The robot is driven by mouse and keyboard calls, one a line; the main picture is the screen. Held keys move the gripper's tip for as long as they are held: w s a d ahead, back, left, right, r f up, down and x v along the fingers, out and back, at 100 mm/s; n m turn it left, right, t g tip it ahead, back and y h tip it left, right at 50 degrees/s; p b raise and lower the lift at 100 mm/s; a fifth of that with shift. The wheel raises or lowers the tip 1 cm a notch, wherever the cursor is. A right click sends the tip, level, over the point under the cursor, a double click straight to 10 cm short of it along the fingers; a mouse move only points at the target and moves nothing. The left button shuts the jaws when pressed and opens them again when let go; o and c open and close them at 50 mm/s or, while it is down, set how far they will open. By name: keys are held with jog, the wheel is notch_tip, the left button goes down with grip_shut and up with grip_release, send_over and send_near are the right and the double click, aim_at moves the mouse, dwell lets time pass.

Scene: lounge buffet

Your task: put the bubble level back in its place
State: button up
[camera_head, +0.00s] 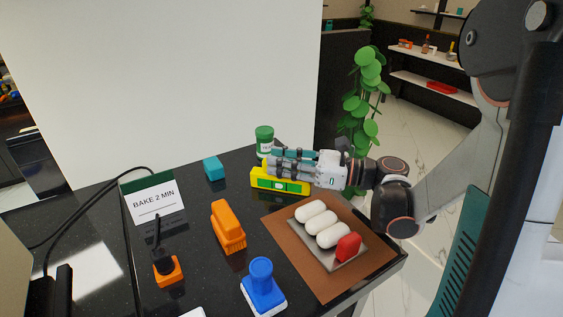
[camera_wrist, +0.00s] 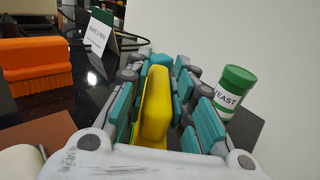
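The bubble level (camera_head: 265,183) is a yellow block with a green window on its side. It appears to rest on the dark counter, at its far side. My gripper (camera_head: 285,163) reaches in from the right, and its fingers lie along the level's top. In the wrist view, the yellow level (camera_wrist: 155,105) stands lengthwise between the teal-padded fingers (camera_wrist: 163,100). A dark gap shows between it and the right-hand finger, so the gripper looks open around it. The level's lower part is hidden by the fingers and palm.
A green-lidded yeast jar (camera_head: 264,141) stands close behind the gripper; it also shows in the wrist view (camera_wrist: 233,92). A brown mat (camera_head: 287,243) with a tray of white rolls lies in front. An orange brush (camera_head: 228,227), teal block (camera_head: 213,168), blue stamp (camera_head: 262,285) and sign (camera_head: 154,199) stand leftward.

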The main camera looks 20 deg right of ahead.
jog(key=shift+o, duration=0.7)
jog(key=shift+r, duration=0.15)
jog(key=shift+s+d, duration=0.1)
jog(key=shift+d, duration=0.1)
jog(key=p+v, duration=0.2)
jog(key=v, duration=0.9)
jog(key=shift+s+d, duration=0.15)
jog(key=shift+d, duration=0.05)
jog(key=shift+o, duration=0.3)
jog(key=o, duration=1.3)
jog(key=v, duration=0.9)
